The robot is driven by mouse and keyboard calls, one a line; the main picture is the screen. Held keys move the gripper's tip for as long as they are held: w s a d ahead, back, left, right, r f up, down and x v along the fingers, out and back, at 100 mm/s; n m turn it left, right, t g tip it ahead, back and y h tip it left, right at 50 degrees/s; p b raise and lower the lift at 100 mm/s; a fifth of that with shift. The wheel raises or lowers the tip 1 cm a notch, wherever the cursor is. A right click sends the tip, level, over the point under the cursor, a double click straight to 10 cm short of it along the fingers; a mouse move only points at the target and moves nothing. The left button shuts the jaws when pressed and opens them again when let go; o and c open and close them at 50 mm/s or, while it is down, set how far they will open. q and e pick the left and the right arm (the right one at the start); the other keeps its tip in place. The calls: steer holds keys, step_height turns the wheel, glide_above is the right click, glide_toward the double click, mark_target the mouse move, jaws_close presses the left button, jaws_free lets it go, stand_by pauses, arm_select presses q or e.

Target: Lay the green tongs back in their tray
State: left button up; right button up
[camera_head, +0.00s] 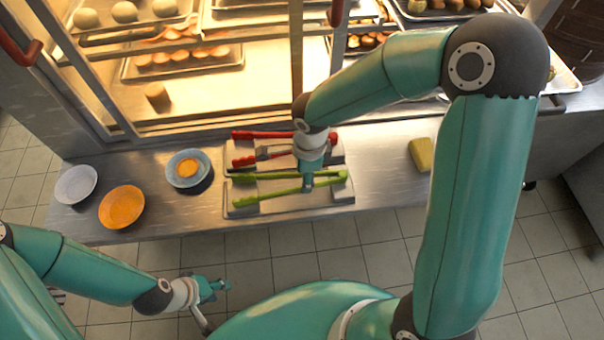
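The green tongs (270,192) lie at the near metal tray (335,197) on the steel counter, their two arms spread in a V that narrows to the right. I cannot tell whether they rest fully on the tray or sit slightly above it. My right gripper (308,184) points down at the tongs' right half, with its fingers at the green arms. The wrist hides part of it, so its grip is unclear. My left gripper (217,288) is empty, with its fingers apart, over the floor in front of the counter.
Red tongs (270,135) lie in a second tray (235,152) just behind. A white bowl (76,184), an orange bowl (122,207) and a blue bowl (188,168) stand at left. A yellow block (421,154) lies at right. A lit cabinet (215,95) with food trays rises behind.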

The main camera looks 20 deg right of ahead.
steer(key=shift+f, duration=0.15)
steer(key=o, duration=0.7)
steer(key=shift+c, duration=0.2)
